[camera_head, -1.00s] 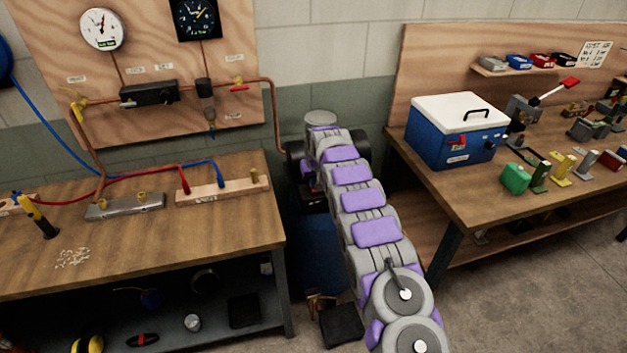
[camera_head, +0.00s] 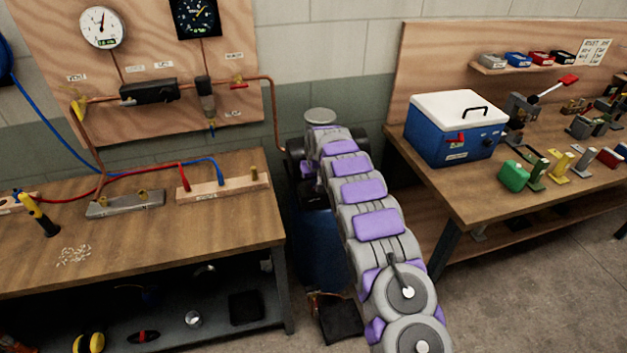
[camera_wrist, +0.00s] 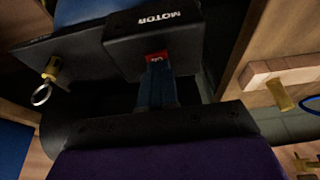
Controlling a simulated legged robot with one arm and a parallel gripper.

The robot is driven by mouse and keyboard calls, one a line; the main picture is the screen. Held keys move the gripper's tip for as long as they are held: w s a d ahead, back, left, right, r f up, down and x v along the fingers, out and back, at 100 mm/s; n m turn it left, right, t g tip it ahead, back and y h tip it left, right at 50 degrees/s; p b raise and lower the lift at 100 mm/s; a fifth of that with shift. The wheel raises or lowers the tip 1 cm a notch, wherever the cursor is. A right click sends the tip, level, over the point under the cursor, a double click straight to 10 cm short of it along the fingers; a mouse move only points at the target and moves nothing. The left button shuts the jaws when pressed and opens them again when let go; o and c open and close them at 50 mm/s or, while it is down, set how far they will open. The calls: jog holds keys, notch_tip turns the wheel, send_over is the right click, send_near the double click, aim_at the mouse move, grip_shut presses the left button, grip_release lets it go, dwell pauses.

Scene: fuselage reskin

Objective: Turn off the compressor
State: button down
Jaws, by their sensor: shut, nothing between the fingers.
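The compressor stands in the gap between the two benches, largely hidden behind my arm; its blue tank (camera_head: 320,250) shows in the head view. In the wrist view a black box marked MOTOR (camera_wrist: 150,42) carries a small red switch (camera_wrist: 157,56) with white lettering on its lower edge. My gripper (camera_wrist: 160,70) is shut and empty, its fingertips right at the red switch. I cannot tell whether they touch it. The gripper itself is hidden in the head view.
A brass valve with a ring (camera_wrist: 48,75) sits left of the motor box. The left bench (camera_head: 150,240) holds hoses and fittings; the right bench (camera_head: 480,195) holds a blue cooler (camera_head: 450,145) and several tools. Gauges hang on the wooden panel (camera_head: 50,50).

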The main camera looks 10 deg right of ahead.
jog(key=shift+s+f, duration=0.3)
jog(key=shift+f, duration=0.2)
jog(key=shift+r, duration=0.45)
jog(key=w+p+v, duration=0.1)
jog(key=p+v, duration=0.2)
jog(key=v, duration=1)
jog(key=shift+r, duration=0.55)
jog(key=shift+w+p, duration=0.15)
jog(key=shift+p, duration=0.2)
jog(key=w+p, duration=0.1)
jog(key=p, duration=0.2)
jog(key=shift+w+r, duration=0.15)
jog(key=shift+w, duration=0.05)
